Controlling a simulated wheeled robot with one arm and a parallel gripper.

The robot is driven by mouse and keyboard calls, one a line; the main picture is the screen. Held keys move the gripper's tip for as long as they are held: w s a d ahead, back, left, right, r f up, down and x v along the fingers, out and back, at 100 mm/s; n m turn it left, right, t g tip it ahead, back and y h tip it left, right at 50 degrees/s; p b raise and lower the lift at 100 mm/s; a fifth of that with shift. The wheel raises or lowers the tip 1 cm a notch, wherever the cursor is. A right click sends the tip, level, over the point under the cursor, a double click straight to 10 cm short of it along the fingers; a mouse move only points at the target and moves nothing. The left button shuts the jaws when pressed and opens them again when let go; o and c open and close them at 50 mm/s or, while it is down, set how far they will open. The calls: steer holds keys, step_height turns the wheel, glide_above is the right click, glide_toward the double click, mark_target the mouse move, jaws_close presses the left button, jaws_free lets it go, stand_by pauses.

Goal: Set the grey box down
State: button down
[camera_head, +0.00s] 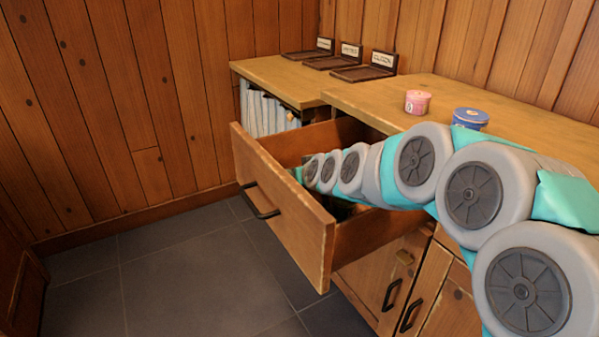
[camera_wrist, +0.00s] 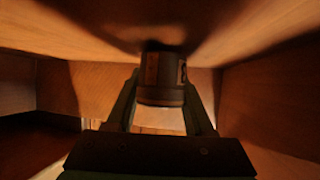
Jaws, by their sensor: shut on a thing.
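In the wrist view, my gripper (camera_wrist: 161,98) is shut on a round box (camera_wrist: 162,76), with one finger on each side of it. The box is dark in the shadow, so I cannot tell its grey colour for sure. A patch with a mark shows on its side. Wooden walls surround it. In the head view, my arm reaches down into the open drawer (camera_head: 285,210); my gripper and the box are hidden there behind the drawer front and my arm. I cannot tell whether the box touches the drawer's bottom.
A pink tin (camera_head: 417,102) and a blue tin (camera_head: 470,118) stand on the counter (camera_head: 372,97) beside my arm. Three dark labelled trays (camera_head: 364,73) sit at the back. Books (camera_head: 264,113) fill an open shelf left of the drawer. The tiled floor (camera_head: 180,275) is clear.

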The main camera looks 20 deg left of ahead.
steer(key=shift+f, duration=0.15)
steer(key=shift+f, duration=0.15)
steer(key=shift+c, duration=1.4)
jaws_free()
steer(key=shift+r, duration=0.25)
steer(key=shift+b+v, duration=0.35)
steer(key=shift+v, duration=3.35)
steer(key=shift+d+f, duration=0.1)
